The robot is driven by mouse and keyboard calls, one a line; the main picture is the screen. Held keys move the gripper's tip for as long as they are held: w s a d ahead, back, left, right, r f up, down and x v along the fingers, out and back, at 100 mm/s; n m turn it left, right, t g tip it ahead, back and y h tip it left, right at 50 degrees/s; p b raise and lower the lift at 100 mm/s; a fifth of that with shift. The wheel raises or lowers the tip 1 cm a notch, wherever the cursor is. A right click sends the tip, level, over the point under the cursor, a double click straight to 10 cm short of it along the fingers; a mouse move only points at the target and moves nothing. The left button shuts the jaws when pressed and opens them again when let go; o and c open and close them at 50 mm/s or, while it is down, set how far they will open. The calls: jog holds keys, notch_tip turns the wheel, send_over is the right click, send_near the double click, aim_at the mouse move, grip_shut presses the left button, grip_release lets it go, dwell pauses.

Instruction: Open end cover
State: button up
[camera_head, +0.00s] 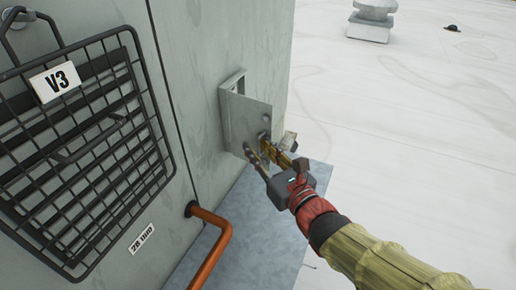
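The end cover (246,113) is a small grey metal plate on the side of the large grey cooler casing (200,50). It stands out from the casing at an angle, and a frame edge and a gap show behind its upper left. My gripper (257,148) is at the cover's lower right part. One finger lies near the cover's lower edge and the other near its right side. The fingers are apart. Whether they touch or hold the cover or a small part on it cannot be told, as the gripper hides that spot.
A black wire basket (95,130) with a V3 label hangs on the casing at left. A copper-coloured pipe (214,245) comes out low on the casing. A grey metal ledge (262,225) lies below the cover. The white roof at right is mostly open, with a vent (370,22) far back.

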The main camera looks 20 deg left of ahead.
jog(key=shift+d+r, duration=0.1)
jog(key=shift+r, duration=0.25)
jog(key=v, duration=1.2)
jog(key=shift+f, duration=0.3)
